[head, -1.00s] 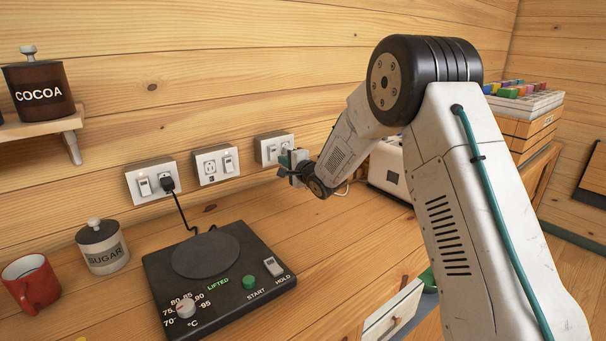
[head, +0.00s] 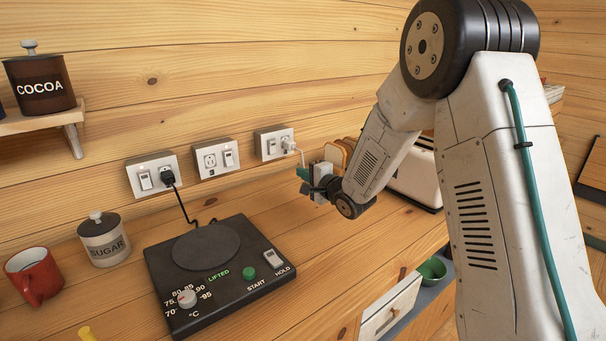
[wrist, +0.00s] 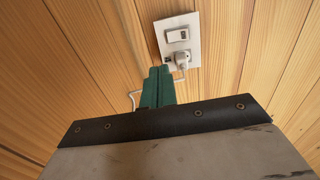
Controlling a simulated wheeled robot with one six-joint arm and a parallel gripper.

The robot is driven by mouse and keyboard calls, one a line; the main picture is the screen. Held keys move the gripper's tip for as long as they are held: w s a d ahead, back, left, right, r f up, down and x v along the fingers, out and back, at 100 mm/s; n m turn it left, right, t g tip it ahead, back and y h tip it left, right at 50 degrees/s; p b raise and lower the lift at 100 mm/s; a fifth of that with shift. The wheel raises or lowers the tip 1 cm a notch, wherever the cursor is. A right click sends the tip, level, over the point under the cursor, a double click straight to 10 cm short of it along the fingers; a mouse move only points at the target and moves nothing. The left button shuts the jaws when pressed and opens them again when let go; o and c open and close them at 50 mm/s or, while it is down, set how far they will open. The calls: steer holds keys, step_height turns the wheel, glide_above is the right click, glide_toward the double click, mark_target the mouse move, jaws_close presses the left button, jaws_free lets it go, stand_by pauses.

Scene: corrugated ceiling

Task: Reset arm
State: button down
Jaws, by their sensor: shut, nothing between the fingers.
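My gripper (head: 304,180) is at the end of my arm, above the counter and in front of the wooden wall. Its green fingers are together and empty; they also show in the wrist view (wrist: 158,86). The right-hand outlet plate (head: 273,143) is on the wall just beyond the gripper, with a white plug (head: 289,146) in it. In the wrist view this plug (wrist: 181,60) sits past the fingertips, apart from them.
A black kettle base (head: 225,280) lies on the counter, its black plug (head: 167,178) in the left outlet. A toaster (head: 415,172) with bread stands behind my arm. A sugar jar (head: 104,240) and red mug (head: 34,275) are at left. A drawer (head: 392,308) is open below.

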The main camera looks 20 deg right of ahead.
steer(key=s+d+r+n+g+h, duration=0.3)
steer(key=s+r+h, duration=0.1)
steer(key=s, duration=0.5)
steer(key=s+d+r+n+g+h, duration=0.25)
steer(key=s+r, duration=0.25)
steer(key=s, duration=0.3)
steer(key=s+a+n+g, duration=0.1)
steer(key=s+n+g, duration=0.7)
steer(key=s, duration=2.5)
steer(key=shift+s+f+g, duration=0.15)
steer(key=shift+s+g, duration=0.1)
steer(key=shift+g, duration=0.4)
